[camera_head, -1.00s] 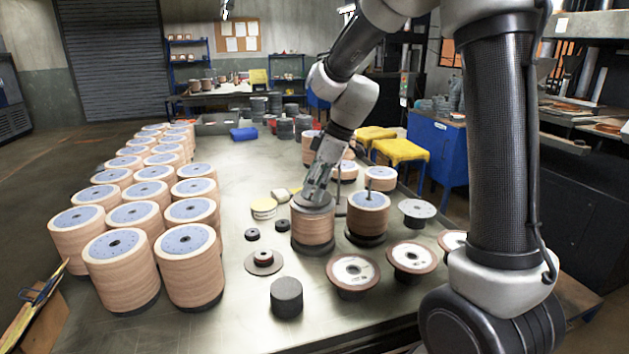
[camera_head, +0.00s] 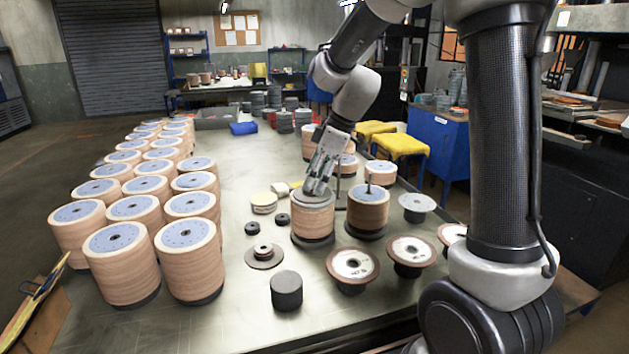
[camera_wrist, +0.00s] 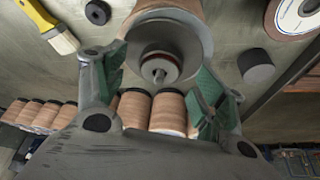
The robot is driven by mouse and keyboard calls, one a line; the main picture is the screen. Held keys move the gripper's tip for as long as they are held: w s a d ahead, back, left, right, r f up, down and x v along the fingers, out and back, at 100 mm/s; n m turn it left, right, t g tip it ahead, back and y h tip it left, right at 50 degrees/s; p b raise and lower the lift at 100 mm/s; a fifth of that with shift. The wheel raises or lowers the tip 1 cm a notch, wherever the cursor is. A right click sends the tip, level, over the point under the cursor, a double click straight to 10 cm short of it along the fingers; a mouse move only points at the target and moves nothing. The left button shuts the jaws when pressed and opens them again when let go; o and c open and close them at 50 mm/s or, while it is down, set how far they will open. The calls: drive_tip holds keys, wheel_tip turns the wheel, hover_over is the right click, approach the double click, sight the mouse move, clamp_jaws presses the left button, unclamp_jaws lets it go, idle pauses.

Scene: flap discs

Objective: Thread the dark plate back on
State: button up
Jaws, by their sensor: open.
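My gripper (camera_head: 318,186) is open, pointing down just above a tan disc stack (camera_head: 313,221) near the table's middle. A dark grey plate (camera_head: 311,200) lies on top of that stack. In the wrist view, the same grey plate (camera_wrist: 185,45) shows between my green-padded fingers (camera_wrist: 160,82), with a red-ringed hub and a short metal stud (camera_wrist: 159,75) at its centre. The fingers stand apart on either side of the stud and hold nothing. Whether the plate sits fully down or is threaded on, I cannot tell.
A second stack with an upright rod (camera_head: 368,208) stands close on the right. A flange with a red-ringed hub (camera_head: 264,254), a dark cylinder (camera_head: 286,290) and flanged discs (camera_head: 352,265) lie in front. Rows of tan stacks (camera_head: 188,262) fill the left side.

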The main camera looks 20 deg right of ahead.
drive_tip(key=v, duration=1.1)
